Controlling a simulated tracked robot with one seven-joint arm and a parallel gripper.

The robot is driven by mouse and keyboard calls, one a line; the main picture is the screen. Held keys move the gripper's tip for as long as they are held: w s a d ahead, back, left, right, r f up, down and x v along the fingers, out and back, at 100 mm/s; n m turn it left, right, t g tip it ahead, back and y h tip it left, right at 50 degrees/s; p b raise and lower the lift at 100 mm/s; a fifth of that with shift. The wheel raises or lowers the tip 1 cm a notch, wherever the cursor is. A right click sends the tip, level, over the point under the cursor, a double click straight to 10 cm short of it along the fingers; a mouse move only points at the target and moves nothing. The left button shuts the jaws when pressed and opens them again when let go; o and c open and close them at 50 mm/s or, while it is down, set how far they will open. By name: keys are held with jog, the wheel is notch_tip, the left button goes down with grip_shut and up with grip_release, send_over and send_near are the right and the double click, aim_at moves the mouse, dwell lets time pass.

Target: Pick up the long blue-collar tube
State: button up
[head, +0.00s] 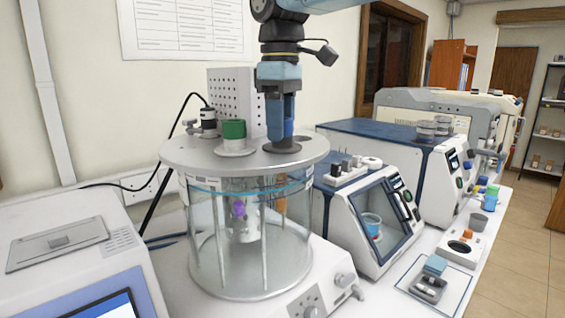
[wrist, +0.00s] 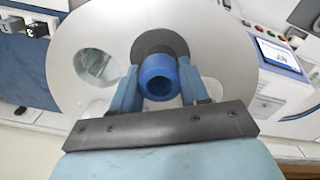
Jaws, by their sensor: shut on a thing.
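The blue collar (head: 288,128) of the long tube shows between the fingers of my gripper (head: 281,135), just above the round metal lid of the glass bath. In the wrist view the blue collar (wrist: 159,77) is a ring seen from above, with my gripper's fingers (wrist: 160,88) closed against its two sides. A dark grey disc (wrist: 160,44) lies around or behind the collar. The tube's lower part is not clearly visible; an orange-brown length (head: 281,195) hangs inside the glass below the lid. I cannot tell whether the tube is lifted at all.
The metal lid (head: 190,152) carries a green-capped fitting (head: 234,138) and a black-topped fitting (head: 208,121). An open hole shows in the lid in the wrist view (wrist: 97,66). A perforated grey box (head: 230,90) stands behind. Blue-topped instruments (head: 375,128) fill the right side.

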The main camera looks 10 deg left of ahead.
grip_shut()
jog(key=shift+r, duration=0.1)
